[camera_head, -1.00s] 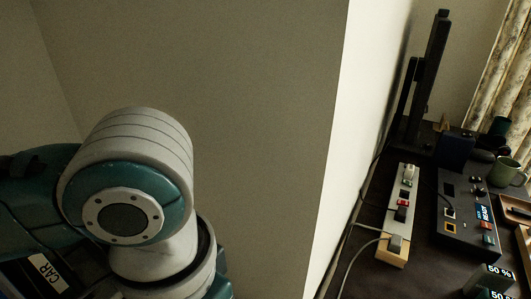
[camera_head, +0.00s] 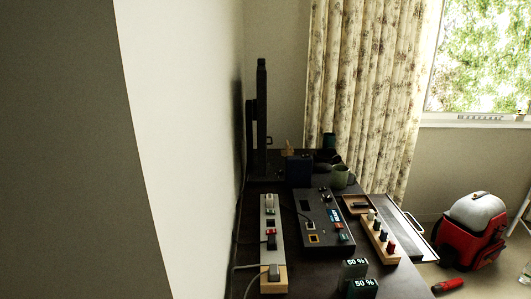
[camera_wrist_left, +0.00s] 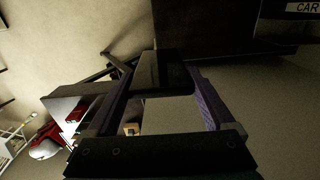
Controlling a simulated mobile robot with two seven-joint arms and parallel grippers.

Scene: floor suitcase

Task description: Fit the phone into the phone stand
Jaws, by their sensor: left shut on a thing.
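In the left wrist view my left gripper (camera_wrist_left: 160,82) is shut on a flat, dark, glossy slab, which looks like the phone (camera_wrist_left: 163,68). The phone sits between the fingertips. The left gripper does not show in the head view. A small tan wooden piece (camera_head: 290,148) stands at the back of the dark desk (camera_head: 312,273), near the upright monitor. It may be the phone stand, but it is too small to tell. My right gripper is in neither view.
The desk holds a monitor (camera_head: 261,110) seen edge-on, a power strip (camera_head: 267,222), a dark control panel (camera_head: 318,212), a green mug (camera_head: 340,177) and a peg block (camera_head: 379,239). A wall (camera_head: 180,120) borders its left side. A red machine (camera_head: 465,235) stands on the floor at right.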

